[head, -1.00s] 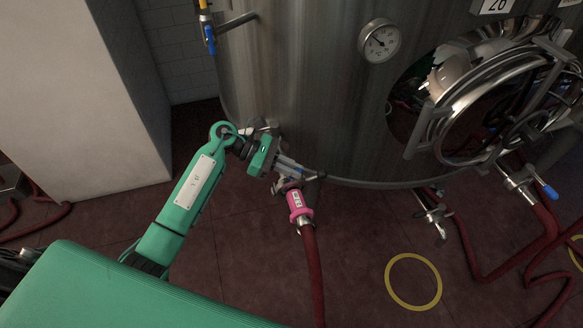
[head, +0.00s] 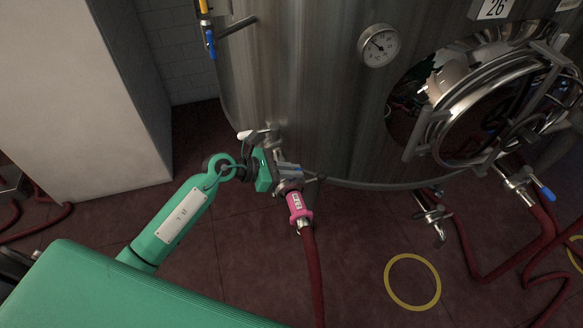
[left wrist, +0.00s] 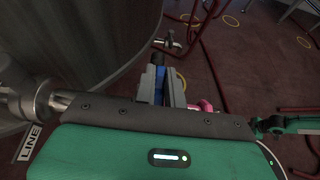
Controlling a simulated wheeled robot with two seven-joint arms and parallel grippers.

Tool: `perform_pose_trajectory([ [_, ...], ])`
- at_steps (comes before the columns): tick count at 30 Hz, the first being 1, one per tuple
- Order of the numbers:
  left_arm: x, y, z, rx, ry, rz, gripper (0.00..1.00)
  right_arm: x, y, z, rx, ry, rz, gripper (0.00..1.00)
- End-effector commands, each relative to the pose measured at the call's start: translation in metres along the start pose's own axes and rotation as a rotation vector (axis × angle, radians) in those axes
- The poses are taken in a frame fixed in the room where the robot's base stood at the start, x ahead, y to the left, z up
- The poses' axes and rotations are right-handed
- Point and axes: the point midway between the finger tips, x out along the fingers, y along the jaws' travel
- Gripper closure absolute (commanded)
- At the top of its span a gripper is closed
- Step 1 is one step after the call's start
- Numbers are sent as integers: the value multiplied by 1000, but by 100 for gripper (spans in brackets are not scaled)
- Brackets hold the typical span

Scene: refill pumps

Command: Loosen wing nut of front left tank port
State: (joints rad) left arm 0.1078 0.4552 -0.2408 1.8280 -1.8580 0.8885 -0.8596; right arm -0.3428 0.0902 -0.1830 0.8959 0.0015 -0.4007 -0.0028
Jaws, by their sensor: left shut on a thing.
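The steel tank (head: 310,90) fills the upper middle of the head view. At its lower left is the front left port, where a pink hose coupling (head: 298,207) with a white label joins a red hose. My left gripper (head: 286,170) is at this port, just above the coupling, shut on the wing nut, which its fingers mostly hide. In the left wrist view the fingers (left wrist: 160,88) close around a dark part, and a bit of the pink coupling (left wrist: 203,105) shows beside them. My right gripper is not in view.
A round open manway door (head: 500,110) stands out from the tank at the right. Other ports with red hoses (head: 485,275) lie below it. A white block (head: 75,100) stands at the left. A yellow ring (head: 413,282) marks the floor.

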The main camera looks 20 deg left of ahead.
Motion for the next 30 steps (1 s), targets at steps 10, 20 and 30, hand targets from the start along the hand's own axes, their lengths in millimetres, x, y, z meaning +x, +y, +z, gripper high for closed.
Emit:
perform_pose_trajectory([
  [10,0,0,0,-5,0,14,100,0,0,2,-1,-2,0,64],
  [20,0,0,0,-5,0,14,67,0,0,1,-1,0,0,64],
  [30,-10,0,-2,-4,2,14,67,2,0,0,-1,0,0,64],
])
